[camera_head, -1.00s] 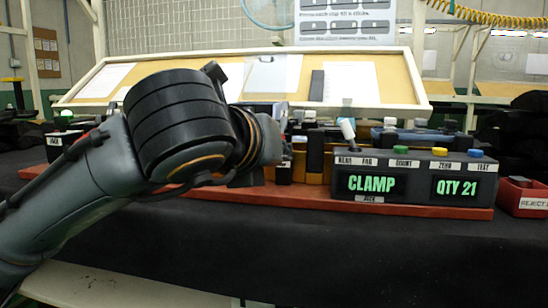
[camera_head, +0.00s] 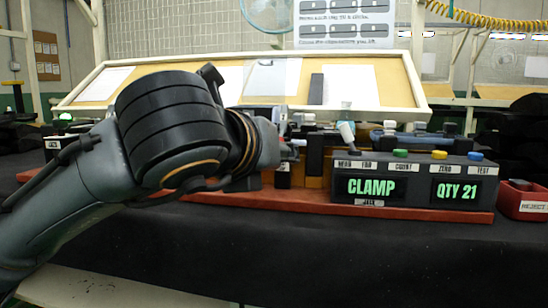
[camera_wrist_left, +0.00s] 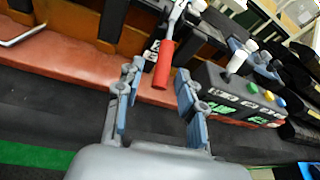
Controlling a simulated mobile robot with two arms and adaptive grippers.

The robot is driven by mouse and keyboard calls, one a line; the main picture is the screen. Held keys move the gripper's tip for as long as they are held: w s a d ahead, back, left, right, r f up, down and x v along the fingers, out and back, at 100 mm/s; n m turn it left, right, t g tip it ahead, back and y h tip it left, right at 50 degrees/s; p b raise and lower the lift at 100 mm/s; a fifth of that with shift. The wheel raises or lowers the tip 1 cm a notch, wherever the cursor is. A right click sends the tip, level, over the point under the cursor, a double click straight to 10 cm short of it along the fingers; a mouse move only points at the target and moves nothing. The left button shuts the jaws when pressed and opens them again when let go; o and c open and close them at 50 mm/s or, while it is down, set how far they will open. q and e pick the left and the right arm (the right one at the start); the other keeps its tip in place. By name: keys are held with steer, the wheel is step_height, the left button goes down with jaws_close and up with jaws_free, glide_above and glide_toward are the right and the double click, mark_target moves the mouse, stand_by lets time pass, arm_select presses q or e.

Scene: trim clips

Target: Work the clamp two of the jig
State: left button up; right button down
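A lever with a red handle (camera_wrist_left: 163,64) stands out from the jig in the left wrist view. My left gripper (camera_wrist_left: 158,74) is open, one finger on each side of the handle's lower end. The handle lies between the fingertips, and I see no grip on it. In the head view my left arm hides the lever and much of the jig. The jig's red base (camera_head: 290,199) carries a dark control box (camera_head: 414,184) reading CLAMP and QTY 21. Which clamp bears the number two cannot be read. My right gripper is not in view.
A light toggle stick (camera_head: 346,132) and several coloured buttons rise from the control box. A red reject bin (camera_head: 524,201) stands at the right. A framed board (camera_head: 385,84) leans behind the jig. The black cloth (camera_head: 330,250) in front is clear.

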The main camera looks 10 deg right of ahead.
arm_select(q)
steer(key=v, duration=1.1)
steer(key=shift+s+a, duration=0.15)
